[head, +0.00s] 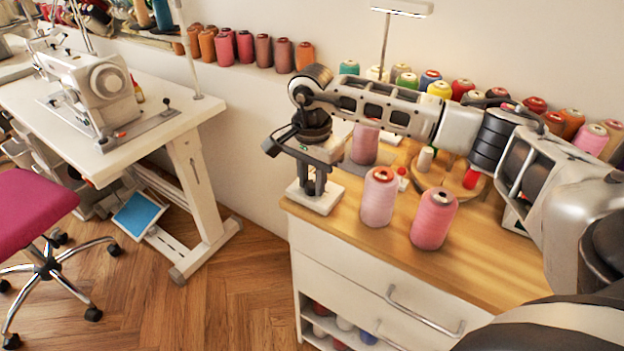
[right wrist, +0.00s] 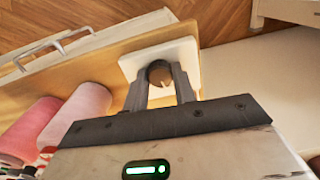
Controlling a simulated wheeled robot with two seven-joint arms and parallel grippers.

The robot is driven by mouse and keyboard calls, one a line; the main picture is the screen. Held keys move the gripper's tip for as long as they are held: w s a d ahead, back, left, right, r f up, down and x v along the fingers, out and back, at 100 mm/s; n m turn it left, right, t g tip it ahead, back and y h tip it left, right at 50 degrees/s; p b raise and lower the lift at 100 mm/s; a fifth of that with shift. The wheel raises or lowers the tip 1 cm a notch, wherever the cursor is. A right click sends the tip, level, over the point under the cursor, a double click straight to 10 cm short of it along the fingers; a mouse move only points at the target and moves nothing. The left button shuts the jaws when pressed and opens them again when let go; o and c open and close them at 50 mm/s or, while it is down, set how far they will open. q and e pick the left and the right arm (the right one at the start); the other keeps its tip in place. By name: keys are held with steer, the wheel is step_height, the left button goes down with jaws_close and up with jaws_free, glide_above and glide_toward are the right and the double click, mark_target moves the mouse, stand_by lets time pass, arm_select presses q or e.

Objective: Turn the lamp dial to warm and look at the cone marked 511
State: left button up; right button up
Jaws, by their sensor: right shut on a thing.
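My right gripper (head: 314,190) reaches down over a white square base (head: 325,203) at the cabinet's left front corner. In the right wrist view the fingers (right wrist: 160,92) are closed around a small round brown dial (right wrist: 158,70) on that white base (right wrist: 188,52). A lamp with a flat white head (head: 402,8) stands at the back. Two pink thread cones stand right of the gripper, a paler one (head: 378,200) and a deeper one (head: 433,220). A third pink cone (head: 364,145) is behind, partly covered by my arm. No marking 511 is legible. My left gripper is out of view.
A round wooden stand (head: 455,186) with small spools is behind the cones. Many coloured cones line the wall. The cabinet (head: 345,262) has a protruding handle (head: 425,318). A sewing machine table (head: 185,118) and pink chair (head: 30,212) stand left, with floor between.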

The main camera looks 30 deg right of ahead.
mark_target(312, 184)
steer(key=shift+m, duration=0.6)
steer(key=o, duration=1)
steer(key=shift+r, duration=0.1)
step_height(312, 184, up, 16)
stand_by(0.4)
